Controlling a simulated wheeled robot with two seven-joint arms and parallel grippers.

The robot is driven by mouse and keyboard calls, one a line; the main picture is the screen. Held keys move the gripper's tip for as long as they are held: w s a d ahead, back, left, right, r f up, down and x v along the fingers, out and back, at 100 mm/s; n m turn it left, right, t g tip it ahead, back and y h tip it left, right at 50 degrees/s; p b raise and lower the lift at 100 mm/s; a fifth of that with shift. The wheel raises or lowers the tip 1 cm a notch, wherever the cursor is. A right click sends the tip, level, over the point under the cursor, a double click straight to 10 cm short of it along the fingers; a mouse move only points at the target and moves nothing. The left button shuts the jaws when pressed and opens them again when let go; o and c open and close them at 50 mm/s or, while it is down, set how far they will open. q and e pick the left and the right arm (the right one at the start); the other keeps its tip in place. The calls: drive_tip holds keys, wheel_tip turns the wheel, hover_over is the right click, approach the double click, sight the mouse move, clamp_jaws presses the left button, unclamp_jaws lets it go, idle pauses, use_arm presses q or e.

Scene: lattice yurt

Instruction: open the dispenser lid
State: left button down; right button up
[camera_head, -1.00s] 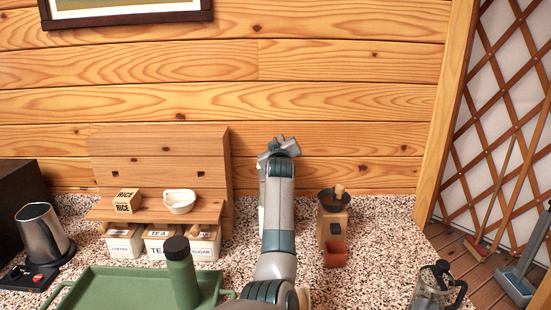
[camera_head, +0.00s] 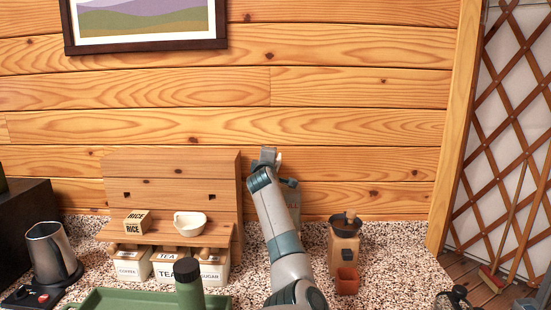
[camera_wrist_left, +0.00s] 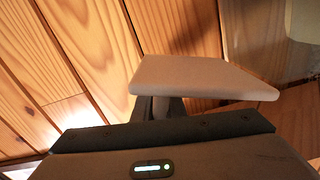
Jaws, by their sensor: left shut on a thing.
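My left arm reaches up over the counter, and its gripper (camera_head: 266,158) is high near the plank wall, above the counter. In the left wrist view, a pale flat panel (camera_wrist_left: 200,78), which looks like the dispenser lid, sits at the gripper's fingers (camera_wrist_left: 165,106), and the gripper is shut on it. The panel stands tilted against the wood background. The dispenser body is mostly hidden behind my arm in the head view; a pale strip (camera_head: 314,228) shows to the arm's right.
A grinder (camera_head: 345,243) stands close on the right. A green bottle (camera_head: 189,290) and tray (camera_head: 125,300) are in front.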

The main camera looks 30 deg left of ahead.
use_arm(q)
drive_tip(key=shift+s+a+f+n+p, duration=0.15)
drive_tip(key=shift+s+a+f+n, duration=0.2)
drive_tip(key=shift+a+n, duration=0.45)
drive_tip(key=shift+s+a+f+n+p, duration=0.15)
drive_tip(key=shift+s+a+n, duration=0.3)
drive_tip(key=shift+n, duration=0.6)
drive_tip(key=shift+s+a+f+n+p, duration=0.2)
drive_tip(key=shift+s+a+n, duration=0.15)
drive_tip(key=shift+a+n, duration=0.45)
drive_tip(key=shift+d, duration=0.15)
drive_tip(key=c, duration=1.8)
unclamp_jaws()
drive_tip(key=shift+b+v, duration=2.85)
drive_tip(key=shift+v, duration=5.9)
